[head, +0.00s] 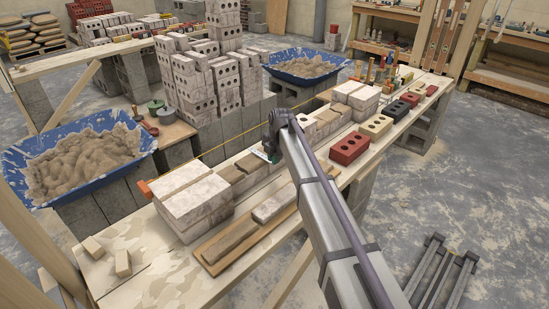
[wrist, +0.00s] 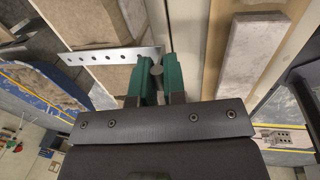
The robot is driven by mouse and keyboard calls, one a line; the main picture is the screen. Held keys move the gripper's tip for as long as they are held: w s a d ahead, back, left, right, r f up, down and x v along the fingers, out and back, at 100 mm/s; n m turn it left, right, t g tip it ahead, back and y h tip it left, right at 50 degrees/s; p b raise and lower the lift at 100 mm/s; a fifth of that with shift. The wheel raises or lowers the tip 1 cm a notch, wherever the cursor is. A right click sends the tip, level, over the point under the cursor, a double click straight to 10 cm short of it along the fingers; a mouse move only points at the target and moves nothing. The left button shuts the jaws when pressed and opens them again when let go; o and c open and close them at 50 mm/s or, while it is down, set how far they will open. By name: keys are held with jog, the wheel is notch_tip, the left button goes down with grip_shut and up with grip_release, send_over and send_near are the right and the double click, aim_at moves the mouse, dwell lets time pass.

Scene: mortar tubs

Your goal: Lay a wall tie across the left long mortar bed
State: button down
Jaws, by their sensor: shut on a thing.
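My gripper (wrist: 158,72) has green fingers and is shut on the wall tie (wrist: 105,57), a flat metal strip with a row of holes. In the wrist view the tie sticks out to the left of the fingers, over a brown mortar-coloured surface (wrist: 112,78). I cannot tell whether it touches that surface. In the head view my gripper (head: 268,153) is at the brick course, partly hidden behind my arm. Brown mortar-coloured beds (head: 229,173) lie between the pale bricks (head: 196,200) at the left and my gripper. I cannot tell for sure which is the left long bed.
Blue mortar tubs (head: 141,163) (head: 335,74) stand behind the bench. A brick stack (head: 195,90) rises behind the course. Loose bricks (head: 349,148) line the right side.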

jog(key=shift+f, duration=0.15)
jog(key=c, duration=1.1)
grip_release()
notch_tip(320, 180, up, 11)
jog(key=s+d+p, duration=0.1)
jog(key=d+p, duration=0.1)
jog(key=p, duration=0.9)
jog(key=s+d+r+m+p, duration=0.2)
jog(key=s+d+m, duration=0.5)
jog(key=s+m, duration=0.2)
jog(key=s+d+r+m+h+p, duration=0.1)
jog(key=s+d+r+m+p, duration=0.1)
jog(key=s+d+m, duration=0.5)
jog(key=s+d+r+m+g+p, duration=0.1)
jog(key=s+d+r+m+p, duration=0.1)
jog(key=s+d+m, duration=0.5)
jog(key=s+m, duration=0.5)
jog(key=s, duration=0.6)
jog(key=shift+h, duration=0.3)
